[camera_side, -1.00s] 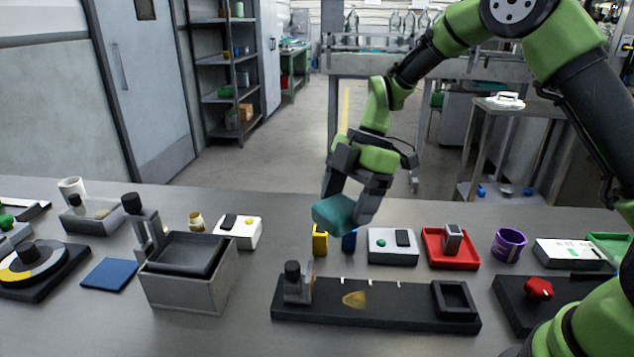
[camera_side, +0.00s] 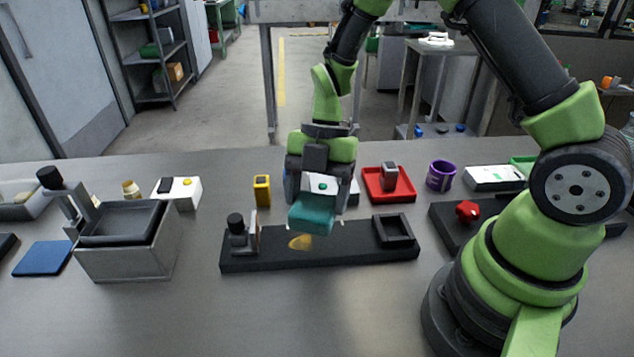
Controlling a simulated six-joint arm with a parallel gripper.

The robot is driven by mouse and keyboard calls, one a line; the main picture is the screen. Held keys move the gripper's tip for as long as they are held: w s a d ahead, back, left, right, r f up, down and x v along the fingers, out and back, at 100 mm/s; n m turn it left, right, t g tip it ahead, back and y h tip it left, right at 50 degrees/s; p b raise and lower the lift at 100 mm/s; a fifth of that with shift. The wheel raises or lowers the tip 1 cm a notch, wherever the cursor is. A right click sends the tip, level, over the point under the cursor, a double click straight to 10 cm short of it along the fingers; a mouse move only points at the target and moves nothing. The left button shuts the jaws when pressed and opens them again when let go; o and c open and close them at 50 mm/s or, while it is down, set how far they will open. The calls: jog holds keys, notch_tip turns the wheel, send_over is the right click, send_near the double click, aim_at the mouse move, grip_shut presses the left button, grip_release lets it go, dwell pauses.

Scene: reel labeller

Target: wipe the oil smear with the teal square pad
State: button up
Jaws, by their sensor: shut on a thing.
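The teal pad (camera_side: 312,218) is held between the fingers of my gripper (camera_side: 314,196), which points downward. The oil smear (camera_side: 300,242) is an amber-brown patch on the long black board (camera_side: 340,256). The pad is at the board's back edge in the picture, just above and slightly right of the smear. The smear shows below the pad; its upper part may be hidden. I cannot tell for sure whether the pad touches the board.
An upright black-knobbed fitting (camera_side: 238,234) stands on the board's left end, and a square black frame (camera_side: 393,231) on its right end. A grey bin (camera_side: 128,258) stands left. A yellow block (camera_side: 262,190), red tray (camera_side: 375,196) and purple cup (camera_side: 440,175) stand behind.

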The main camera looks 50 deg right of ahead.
aim_at(293, 249)
jog(key=shift+f, duration=2.75)
jog(key=shift+w+a+f, duration=0.3)
jog(key=shift+f, duration=0.3)
jog(key=shift+w+a, duration=1)
jog(key=shift+w, duration=0.05)
jog(key=shift+s+d, duration=1.35)
jog(key=shift+s, duration=0.05)
jog(key=shift+r, duration=4)
